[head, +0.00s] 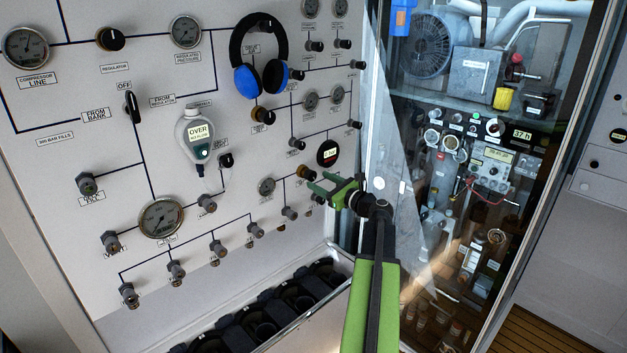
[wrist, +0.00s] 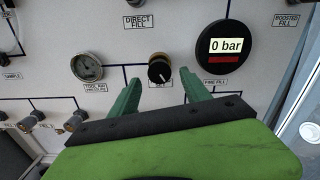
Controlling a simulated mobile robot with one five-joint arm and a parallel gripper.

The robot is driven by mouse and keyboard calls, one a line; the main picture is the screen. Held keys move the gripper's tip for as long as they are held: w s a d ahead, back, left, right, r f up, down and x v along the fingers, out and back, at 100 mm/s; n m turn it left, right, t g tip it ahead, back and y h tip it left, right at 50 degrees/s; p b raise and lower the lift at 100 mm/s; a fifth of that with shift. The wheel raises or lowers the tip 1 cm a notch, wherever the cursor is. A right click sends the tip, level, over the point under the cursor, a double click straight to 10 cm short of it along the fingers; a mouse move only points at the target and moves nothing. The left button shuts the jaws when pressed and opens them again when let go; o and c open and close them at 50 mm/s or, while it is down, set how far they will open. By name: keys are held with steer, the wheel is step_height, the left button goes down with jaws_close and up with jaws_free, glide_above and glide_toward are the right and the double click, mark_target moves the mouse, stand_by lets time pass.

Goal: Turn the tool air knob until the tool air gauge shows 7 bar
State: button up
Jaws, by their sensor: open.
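The tool air gauge (wrist: 87,66) is a small round dial with a label below it. Its needle is too small to read. The tool air knob (wrist: 160,68) is black with a brass rim and a pale pointer mark, right of the gauge. In the head view, the gauge (head: 266,187) and the knob (head: 304,172) sit low on the right of the panel. My gripper (head: 314,186) is open and empty, in front of the panel by the knob. In the wrist view, its two green fingers (wrist: 159,76) lie to either side below the knob, apart from it.
A round black display (wrist: 225,46) reading 0 bar is just right of the knob. Fittings (wrist: 75,121) stick out lower left. Blue-black ear defenders (head: 258,62) hang higher up. A clear door (head: 400,200) stands right of my gripper.

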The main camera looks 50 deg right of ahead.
steer(key=s+a, duration=0.1)
steer(key=s, duration=1.2)
steer(key=shift+s, duration=0.3)
stand_by(1.9)
